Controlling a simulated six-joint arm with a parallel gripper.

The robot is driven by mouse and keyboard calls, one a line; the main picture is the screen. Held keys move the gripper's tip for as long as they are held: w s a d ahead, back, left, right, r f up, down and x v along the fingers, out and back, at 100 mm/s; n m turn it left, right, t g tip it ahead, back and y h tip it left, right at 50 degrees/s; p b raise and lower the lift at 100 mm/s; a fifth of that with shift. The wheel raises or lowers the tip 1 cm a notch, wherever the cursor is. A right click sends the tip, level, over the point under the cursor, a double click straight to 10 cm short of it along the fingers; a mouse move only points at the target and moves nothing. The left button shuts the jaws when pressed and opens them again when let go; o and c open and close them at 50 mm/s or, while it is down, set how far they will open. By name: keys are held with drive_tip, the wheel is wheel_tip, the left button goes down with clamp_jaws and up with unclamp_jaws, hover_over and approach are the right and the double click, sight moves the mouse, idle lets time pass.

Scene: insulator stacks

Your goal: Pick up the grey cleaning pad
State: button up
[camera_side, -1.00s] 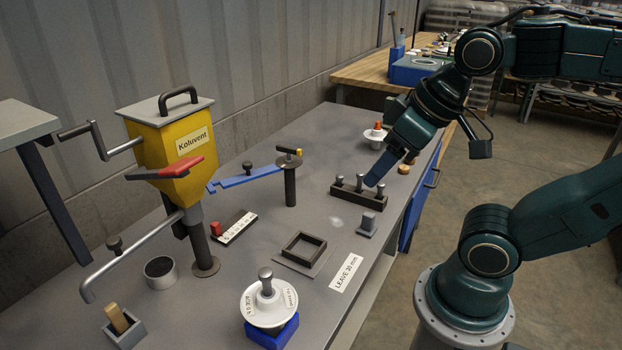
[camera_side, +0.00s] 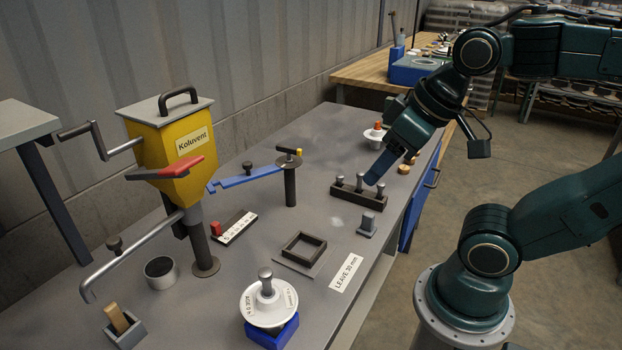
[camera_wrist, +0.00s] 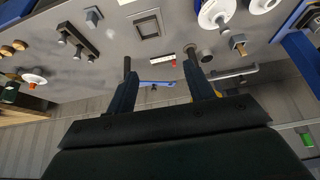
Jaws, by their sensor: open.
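A small grey block with a raised grip (camera_side: 367,225), which looks like the cleaning pad, sits on the grey bench near its right edge. It also shows at the top left of the wrist view (camera_wrist: 93,17). My gripper (camera_side: 376,177) is above the bench, close to the dark rail with pegs, up and to the right of the block in the side view. In the wrist view my gripper (camera_wrist: 160,75) has its two fingers spread with nothing between them. It is apart from the block.
The dark peg rail (camera_side: 357,192) stands just behind the block. A square frame (camera_side: 303,249) and a white disc (camera_side: 269,304) on a blue base lie nearer. The yellow dispenser (camera_side: 180,146) and blue lever (camera_side: 246,178) stand left. A white insulator (camera_side: 374,134) stands behind my gripper.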

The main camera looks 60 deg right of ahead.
drive_tip(key=w+m, duration=0.1)
drive_tip(key=m+g, duration=0.6)
drive_tip(key=m, duration=1.1)
hover_over(369, 214)
wheel_tip(369, 214, down, 16)
drive_tip(key=shift+f, duration=0.2)
drive_tip(key=shift+w+d, duration=0.1)
drive_tip(key=shift+f, duration=4.3)
drive_tip(key=shift+f, duration=2.6)
drive_tip(key=shift+c, duration=0.2)
